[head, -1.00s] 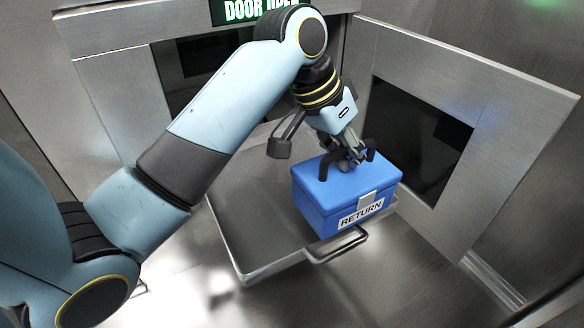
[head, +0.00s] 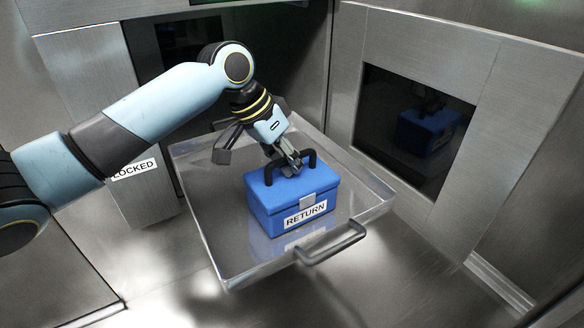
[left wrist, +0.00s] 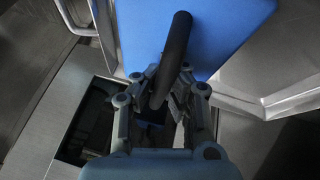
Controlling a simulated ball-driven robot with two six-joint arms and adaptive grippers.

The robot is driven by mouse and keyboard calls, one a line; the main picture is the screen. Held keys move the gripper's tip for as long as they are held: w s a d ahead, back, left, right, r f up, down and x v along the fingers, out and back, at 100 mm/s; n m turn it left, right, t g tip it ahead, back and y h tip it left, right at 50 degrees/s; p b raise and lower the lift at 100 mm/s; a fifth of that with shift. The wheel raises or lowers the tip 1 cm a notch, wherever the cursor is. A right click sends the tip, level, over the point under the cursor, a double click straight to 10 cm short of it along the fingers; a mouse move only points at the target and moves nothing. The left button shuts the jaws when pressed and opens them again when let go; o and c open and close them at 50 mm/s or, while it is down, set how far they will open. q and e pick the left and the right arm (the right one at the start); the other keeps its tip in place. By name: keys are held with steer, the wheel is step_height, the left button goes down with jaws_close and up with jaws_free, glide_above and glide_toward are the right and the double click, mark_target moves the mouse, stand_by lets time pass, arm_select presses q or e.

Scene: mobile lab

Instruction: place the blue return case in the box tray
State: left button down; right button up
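The blue return case (head: 290,205), with a white "RETURN" label and a black handle, is upright within the outline of the box tray (head: 225,262), towards its front. The tray is a shallow metal pull-out with a bar handle (head: 332,243) on its front edge. I cannot tell whether the case touches the tray floor. My left gripper (head: 287,165) is above the case, its fingers closed around the case's handle. The left wrist view shows the fingers (left wrist: 163,92) on both sides of the black handle, with the blue lid (left wrist: 225,35) beyond. My right gripper is not in view.
A dark square window (head: 415,130) in the metal panel on the right reflects the case. Bare tray floor shows behind and left of the case; metal walls stand close around.

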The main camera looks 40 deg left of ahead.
mark_target(276, 178)
arm_select(q)
steer(key=shift+r, duration=0.2)
steer(key=shift+f, duration=0.2)
steer(key=c, duration=1.5)
jaws_free()
steer(key=shift+r, duration=0.25)
steer(key=p+v, duration=0.7)
steer(key=v, duration=0.4)
steer(key=shift+s+a+r+p, duration=0.15)
steer(key=shift+s+r+p, duration=0.05)
steer(key=shift+r+p, duration=0.15)
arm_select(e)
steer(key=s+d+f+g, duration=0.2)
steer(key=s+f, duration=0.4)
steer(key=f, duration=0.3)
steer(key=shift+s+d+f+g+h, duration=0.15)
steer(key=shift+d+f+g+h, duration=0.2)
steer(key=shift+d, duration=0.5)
